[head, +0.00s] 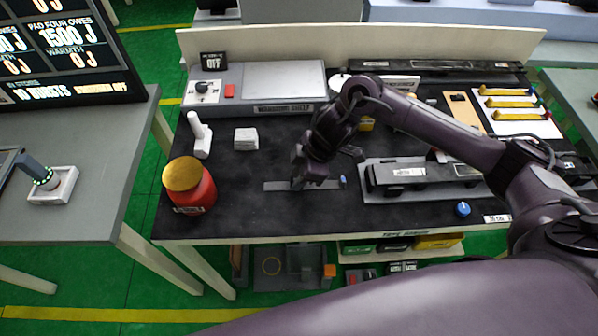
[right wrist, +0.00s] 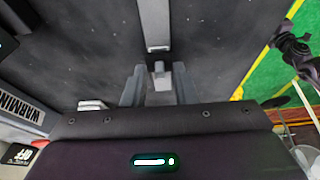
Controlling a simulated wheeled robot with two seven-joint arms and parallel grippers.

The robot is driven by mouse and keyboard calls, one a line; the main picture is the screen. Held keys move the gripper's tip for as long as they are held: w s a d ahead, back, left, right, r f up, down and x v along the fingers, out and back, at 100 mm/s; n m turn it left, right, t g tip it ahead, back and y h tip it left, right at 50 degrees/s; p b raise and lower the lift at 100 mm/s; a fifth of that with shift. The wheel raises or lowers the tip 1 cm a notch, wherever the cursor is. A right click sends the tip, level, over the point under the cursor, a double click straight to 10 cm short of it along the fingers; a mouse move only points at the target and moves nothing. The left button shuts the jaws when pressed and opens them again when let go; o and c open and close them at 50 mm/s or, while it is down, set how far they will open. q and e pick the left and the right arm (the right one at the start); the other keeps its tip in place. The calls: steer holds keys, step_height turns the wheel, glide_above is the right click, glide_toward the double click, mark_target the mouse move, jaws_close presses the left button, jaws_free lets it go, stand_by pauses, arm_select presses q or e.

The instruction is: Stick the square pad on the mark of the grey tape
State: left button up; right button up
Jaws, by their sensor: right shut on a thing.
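The grey tape (head: 278,186) lies as a flat strip on the black bench mat, left to right in the head view. My right gripper (head: 312,178) is low over the tape and hides its middle. In the right wrist view the right gripper (right wrist: 160,85) is shut on a small grey block, which looks like the square pad (right wrist: 160,72). The tape (right wrist: 154,22) runs away from the fingertips there, with a pale mark (right wrist: 158,48) close by the pad. I cannot tell whether pad and tape touch. My left gripper is not seen.
The warming shelf (head: 270,84) is behind.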

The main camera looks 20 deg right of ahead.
steer(key=shift+f, duration=0.2)
steer(key=shift+p, duration=0.3)
stand_by(0.3)
steer(key=shift+f, duration=0.2)
stand_by(1.5)
steer(key=o, duration=1)
steer(key=shift+c, duration=0.2)
steer(key=shift+r, duration=0.1)
steer(key=b+v, duration=0.1)
steer(key=v, duration=0.6)
steer(key=shift+d+r, duration=0.2)
steer(key=shift+r, duration=0.05)
steer(key=shift+s, duration=0.15)
